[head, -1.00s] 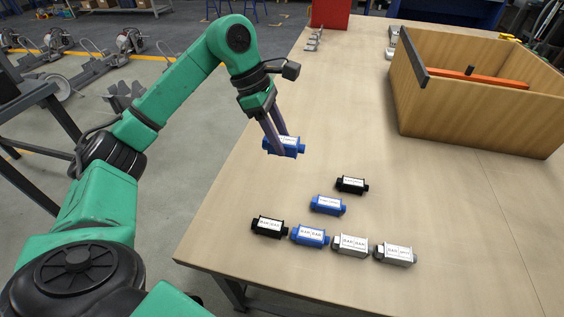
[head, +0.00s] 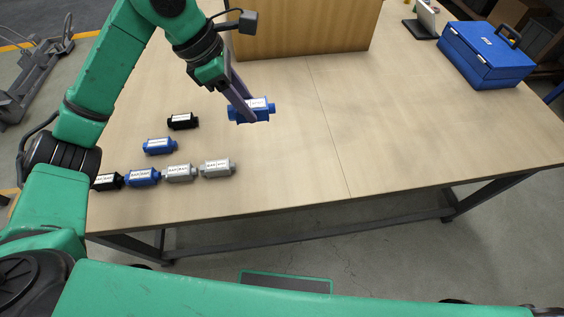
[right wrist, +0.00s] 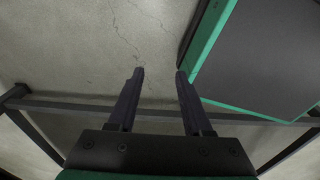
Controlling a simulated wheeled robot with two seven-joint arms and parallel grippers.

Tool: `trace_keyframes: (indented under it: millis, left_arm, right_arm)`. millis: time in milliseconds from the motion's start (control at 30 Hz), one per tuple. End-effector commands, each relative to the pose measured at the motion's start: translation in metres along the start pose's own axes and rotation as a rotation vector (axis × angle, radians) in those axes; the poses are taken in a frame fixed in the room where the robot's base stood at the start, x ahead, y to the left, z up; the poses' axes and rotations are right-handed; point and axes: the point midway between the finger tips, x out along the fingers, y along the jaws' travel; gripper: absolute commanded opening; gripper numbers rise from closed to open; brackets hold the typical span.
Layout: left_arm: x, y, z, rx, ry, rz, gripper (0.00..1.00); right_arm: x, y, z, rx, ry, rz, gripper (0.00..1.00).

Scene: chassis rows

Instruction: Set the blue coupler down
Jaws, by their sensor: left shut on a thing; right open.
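My left gripper (head: 246,108) is shut on a blue coupler (head: 262,107) with a white label. It holds the coupler over the table, to the right of the other couplers; I cannot tell the exact gap below it. On the table, a front row holds a black coupler (head: 108,181), a blue coupler (head: 142,177) and two grey couplers (head: 180,173) (head: 217,169). Behind that row lie another blue coupler (head: 159,146) and a black coupler (head: 183,121). My right gripper (right wrist: 160,72) is open and empty in the right wrist view, above the floor.
A wooden box (head: 300,32) stands at the back of the table (head: 400,130). A blue case (head: 487,55) and a small dark stand with a panel (head: 423,24) are at the back right. The table's middle and right are clear.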

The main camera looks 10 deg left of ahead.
Motion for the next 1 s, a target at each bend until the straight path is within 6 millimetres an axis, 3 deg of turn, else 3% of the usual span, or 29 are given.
trace_keyframes:
  millis: [267, 400, 500, 800, 1000]
  left_arm:
    - [0.072, -0.002, -0.031, -0.006, 0.003, -0.008, 0.00]
    - [0.114, -0.002, -0.048, -0.005, 0.002, -0.007, 0.00]
    - [0.134, -0.002, -0.056, -0.002, 0.001, -0.004, 0.00]
    - [0.180, -0.001, -0.075, -0.003, 0.001, -0.004, 0.00]
    - [0.183, 0.000, -0.076, 0.000, 0.001, 0.001, 0.00]
  right_arm:
    - [-0.004, -0.022, -0.005, 0.001, 0.006, -0.030, 0.50]
    - [-0.008, -0.022, -0.005, -0.001, 0.006, -0.030, 0.50]
    - [-0.010, -0.017, -0.005, -0.001, 0.005, -0.024, 0.50]
    - [-0.015, -0.011, -0.004, 0.003, 0.004, -0.016, 0.50]
    - [-0.014, -0.011, -0.004, 0.004, 0.004, -0.016, 0.50]
